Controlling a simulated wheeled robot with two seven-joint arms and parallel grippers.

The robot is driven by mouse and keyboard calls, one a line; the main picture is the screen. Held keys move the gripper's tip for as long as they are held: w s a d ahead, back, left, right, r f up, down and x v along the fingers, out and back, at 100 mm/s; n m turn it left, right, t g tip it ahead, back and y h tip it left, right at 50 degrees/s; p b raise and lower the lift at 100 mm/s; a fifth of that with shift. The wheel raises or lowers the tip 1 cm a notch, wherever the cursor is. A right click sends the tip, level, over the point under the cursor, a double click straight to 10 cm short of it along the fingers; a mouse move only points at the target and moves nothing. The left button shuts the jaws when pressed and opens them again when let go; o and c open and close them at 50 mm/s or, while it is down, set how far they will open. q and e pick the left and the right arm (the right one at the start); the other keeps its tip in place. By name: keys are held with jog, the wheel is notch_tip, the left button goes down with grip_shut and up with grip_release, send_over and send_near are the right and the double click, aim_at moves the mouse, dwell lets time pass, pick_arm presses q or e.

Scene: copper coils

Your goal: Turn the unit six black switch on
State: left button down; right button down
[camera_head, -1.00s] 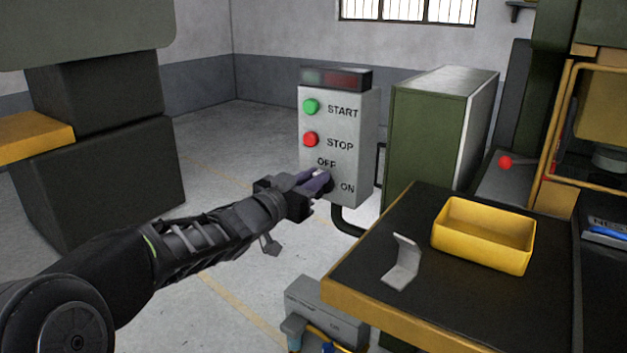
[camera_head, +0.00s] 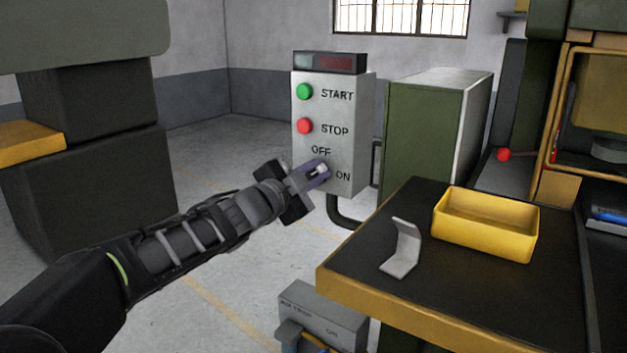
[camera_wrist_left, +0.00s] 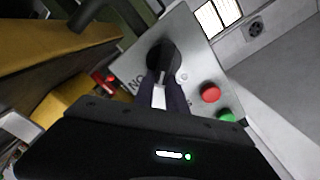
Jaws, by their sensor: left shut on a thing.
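A grey control box (camera_head: 347,110) stands upright with a green START button (camera_head: 304,91), a red STOP button (camera_head: 305,126) and OFF and ON labels lower down. The black switch sits by these labels, mostly hidden behind my fingers in the head view. In the left wrist view the round black switch (camera_wrist_left: 163,58) shows on the panel face. My left gripper (camera_head: 321,170) is shut on its handle; the fingers (camera_wrist_left: 161,92) close around it, with a white mark between them. The switch's exact angle is hard to tell. My right gripper is not in view.
A dark bench (camera_head: 375,287) with a yellow edge stands at the right, holding a yellow bin (camera_head: 485,243) and a grey bent bracket (camera_head: 403,250). A green cabinet (camera_head: 425,145) stands beside the control box. A grey box (camera_head: 322,312) lies low in front. Open floor lies left of the panel.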

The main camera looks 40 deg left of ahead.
pick_arm(q)
jog(key=shift+d+f+m+b, duration=0.1)
jog(key=shift+f+m+b, duration=0.2)
jog(key=shift+m+b, duration=0.75)
jog(key=shift+d+f+m+b, duration=0.1)
jog(key=shift+f+m+b, duration=0.25)
jog(key=shift+m, duration=1.2)
jog(key=shift+d+f+m+b, duration=0.1)
jog(key=shift+f+m+b, duration=0.15)
jog(key=shift+m+b, duration=0.8)
jog(key=shift+m, duration=0.35)
jog(key=c, duration=1.4)
grip_release()
jog(key=shift+o, duration=0.2)
jog(key=s+p, duration=0.2)
jog(key=s, duration=0.6)
